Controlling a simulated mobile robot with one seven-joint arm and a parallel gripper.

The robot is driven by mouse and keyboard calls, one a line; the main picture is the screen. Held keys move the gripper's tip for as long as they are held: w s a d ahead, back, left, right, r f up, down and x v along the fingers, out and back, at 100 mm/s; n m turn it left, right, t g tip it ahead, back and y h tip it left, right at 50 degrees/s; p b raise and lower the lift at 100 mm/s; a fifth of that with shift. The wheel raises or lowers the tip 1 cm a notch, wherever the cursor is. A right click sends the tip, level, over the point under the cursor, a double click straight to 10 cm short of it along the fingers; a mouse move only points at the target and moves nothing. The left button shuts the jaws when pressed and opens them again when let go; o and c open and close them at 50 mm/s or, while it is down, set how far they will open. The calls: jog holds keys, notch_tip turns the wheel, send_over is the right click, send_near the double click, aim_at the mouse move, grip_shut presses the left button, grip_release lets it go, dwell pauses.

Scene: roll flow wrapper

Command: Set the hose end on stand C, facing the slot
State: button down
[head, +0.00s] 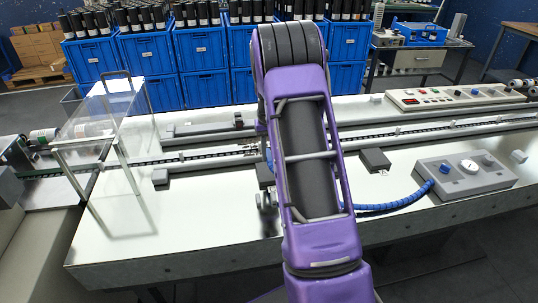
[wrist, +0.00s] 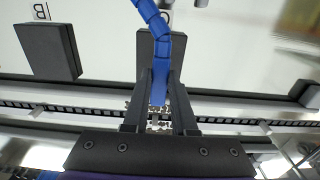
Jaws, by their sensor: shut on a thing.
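My gripper (wrist: 160,88) is shut on the end of the blue hose (wrist: 160,60), which lies between its two dark fingers in the wrist view. A dark block-like stand (wrist: 146,48) shows behind the hose and fingers; its label is mostly covered by the hose. I cannot tell whether the hose end touches it. Another dark stand (wrist: 48,50), with a letter B beside it, is to the left. In the head view the hose (head: 395,205) runs from the grey control box to behind my purple arm, which hides the gripper. The slot cannot be made out.
A chain conveyor (wrist: 60,112) crosses beyond the stands. The grey control box (head: 465,173) with a blue knob sits at the right of the bench. A clear guard (head: 105,110) stands at the left. The bench's front left (head: 180,225) is clear.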

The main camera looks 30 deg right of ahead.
dwell(0.4)
jog(key=shift+f+b, duration=1.25)
jog(key=shift+f, duration=0.8)
jog(key=shift+f, duration=0.45)
jog(key=c, duration=0.6)
grip_release()
jog(key=shift+c, duration=0.2)
jog(key=shift+r, duration=0.1)
notch_tip(320, 180, up, 17)
jog(key=shift+r+p, duration=0.2)
jog(key=shift+p, duration=0.2)
